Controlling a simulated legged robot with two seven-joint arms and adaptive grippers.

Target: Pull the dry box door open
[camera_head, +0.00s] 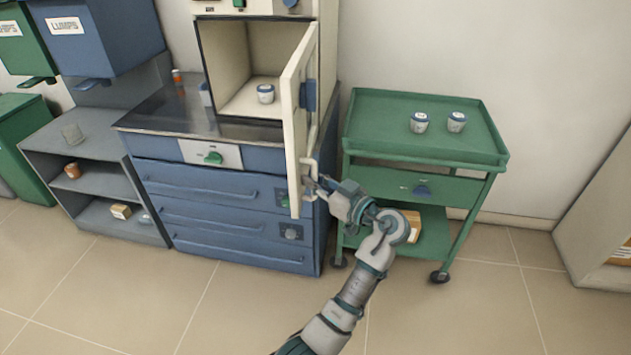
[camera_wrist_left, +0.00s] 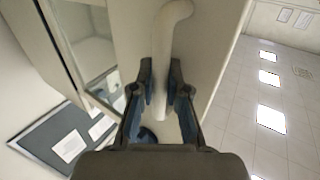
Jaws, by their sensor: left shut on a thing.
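The dry box (camera_head: 212,45) is a cream cabinet on the blue bench. Its cream door (camera_head: 294,105) stands wide open, swung out toward me on the right side of the opening. A small white jar with a blue lid (camera_head: 266,94) sits inside. My left gripper (camera_head: 312,186) is at the door's lower outer edge, shut on the pale door handle (camera_head: 309,170). In the left wrist view the handle (camera_wrist_left: 162,45) runs between the two fingers of this gripper (camera_wrist_left: 160,78). The right gripper is not in view.
A green cart (camera_head: 385,148) with two jars on top stands close right of the door and arm. The blue drawer bench (camera_head: 215,190) is below the box. Grey shelves (camera_head: 85,150) stand at left. The tiled floor in front is clear.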

